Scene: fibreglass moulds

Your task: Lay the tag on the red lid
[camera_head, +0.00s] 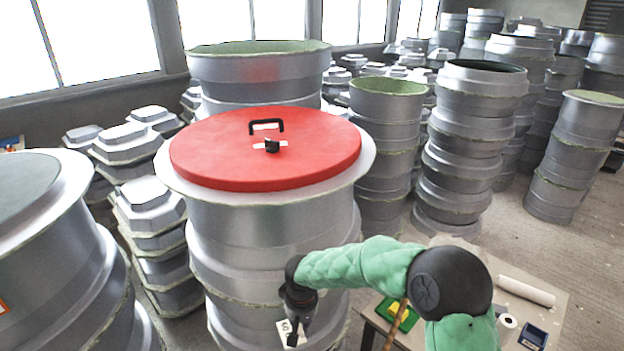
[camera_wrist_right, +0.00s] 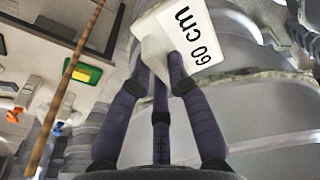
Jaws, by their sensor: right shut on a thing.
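The red lid (camera_head: 215,150) lies flat on top of a tall grey mould, with a black handle (camera_head: 266,122) and a small black knob on a pale plate (camera_head: 272,146) on its top. My right gripper (camera_head: 292,322) hangs in front of the mould, below and to the right of the lid. It is shut on the white tag (camera_head: 285,328). In the right wrist view the tag (camera_wrist_right: 207,20) reads "60 cm" and is pinched between the fingertips (camera_wrist_right: 161,72), tilted. The tag is apart from the lid. My left gripper is not in view.
A table (camera_head: 541,334) at lower right carries a white roll (camera_head: 526,291), a smaller roll, a dark blue box (camera_head: 533,337) and a green and yellow item (camera_head: 393,312). A long wooden stick (camera_wrist_right: 68,85) is nearby. Grey moulds crowd the left and back. Much of the lid is bare.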

